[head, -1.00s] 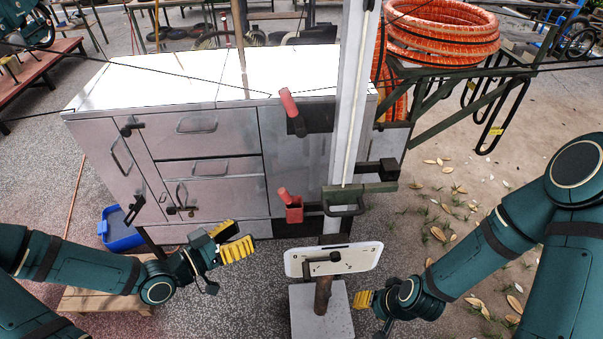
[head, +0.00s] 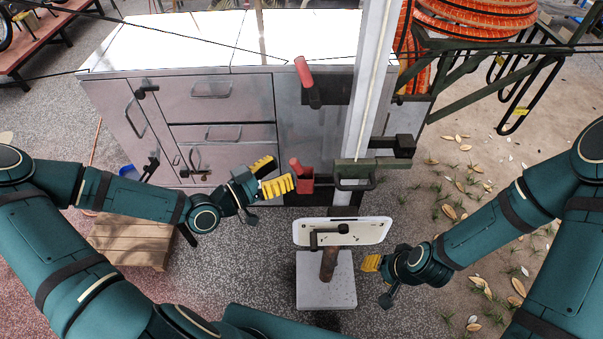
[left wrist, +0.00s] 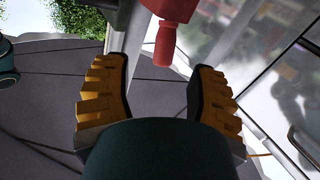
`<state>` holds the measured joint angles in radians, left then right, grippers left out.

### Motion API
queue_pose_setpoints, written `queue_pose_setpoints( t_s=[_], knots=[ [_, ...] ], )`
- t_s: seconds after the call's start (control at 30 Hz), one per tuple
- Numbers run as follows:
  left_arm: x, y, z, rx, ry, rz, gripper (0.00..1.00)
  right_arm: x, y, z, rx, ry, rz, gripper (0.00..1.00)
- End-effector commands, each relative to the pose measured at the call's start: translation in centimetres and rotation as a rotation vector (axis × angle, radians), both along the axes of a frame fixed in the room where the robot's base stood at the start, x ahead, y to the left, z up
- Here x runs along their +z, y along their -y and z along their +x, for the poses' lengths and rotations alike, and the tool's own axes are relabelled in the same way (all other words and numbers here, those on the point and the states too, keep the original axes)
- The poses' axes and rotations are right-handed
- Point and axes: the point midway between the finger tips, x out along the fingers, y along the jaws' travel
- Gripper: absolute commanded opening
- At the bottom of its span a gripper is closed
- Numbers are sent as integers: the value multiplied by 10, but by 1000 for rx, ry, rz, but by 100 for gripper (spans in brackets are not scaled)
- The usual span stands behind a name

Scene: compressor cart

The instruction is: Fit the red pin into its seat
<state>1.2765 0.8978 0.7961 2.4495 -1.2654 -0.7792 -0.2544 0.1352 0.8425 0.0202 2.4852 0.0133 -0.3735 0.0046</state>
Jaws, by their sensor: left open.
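A red pin (head: 295,165) stands tilted in a red box-shaped holder (head: 305,183) on the cart's front. In the left wrist view the pin (left wrist: 163,46) projects from the red holder (left wrist: 172,8), ahead of the gap between my fingers. My left gripper (head: 281,172) is open and empty, just left of the pin and apart from it. A second red cylinder (head: 303,72) leans higher up at a dark panel; I cannot tell which part is the seat. My right gripper (head: 371,263) is low, right of the white plate, its finger gap unclear.
The grey cabinet cart (head: 180,88) stands behind. A pale upright post (head: 369,85) with a green bracket (head: 354,183) is right of the pin. A white plate (head: 366,231) on a stand is below. A wooden pallet (head: 130,238) lies at left.

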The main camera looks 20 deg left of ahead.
Motion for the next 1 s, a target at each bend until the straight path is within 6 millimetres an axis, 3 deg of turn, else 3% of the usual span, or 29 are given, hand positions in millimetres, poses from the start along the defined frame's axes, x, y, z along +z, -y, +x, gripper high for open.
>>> queue_pose_setpoints(
  t_s=[0.3, 0.6, 0.63, 0.77, 0.8, 1.0],
  knots=[
    [0, 25, 34, -3, 1, -1, 57, 3, 0, 0, 0, 0, 1, 43],
    [0, 27, 37, -1, 1, -1, 57, 3, 0, 0, 0, 0, 1, 43],
    [0, 27, 37, -1, 1, -1, 52, 3, 0, 0, 0, 0, 1, 43],
    [0, 27, 37, -1, 1, -1, 7, 3, 0, 0, 0, 0, 1, 43],
    [0, 27, 37, -1, 1, -1, 0, 3, 0, 0, 0, 0, 1, 43],
    [0, 27, 37, -1, 1, -1, 0, 3, 0, 0, 0, 0, 1, 43]
  ],
)
